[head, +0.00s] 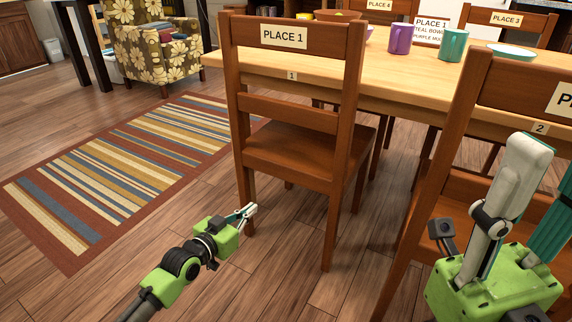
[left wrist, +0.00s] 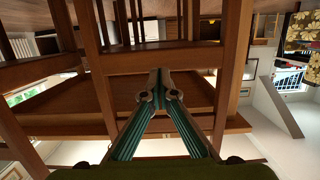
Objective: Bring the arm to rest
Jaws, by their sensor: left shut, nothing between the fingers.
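My right gripper (head: 548,168) is at the lower right, in front of another chair (head: 520,83). Its fingers look spread apart, and one runs out of the picture. I see nothing held in it.
A wooden table (head: 385,70) stands behind the chairs, with a purple mug (head: 400,38), a teal mug (head: 452,45) and a plate (head: 511,51). A striped rug (head: 130,170) lies at left. A flowered armchair (head: 150,50) stands behind it. Floor between rug and chair is clear.

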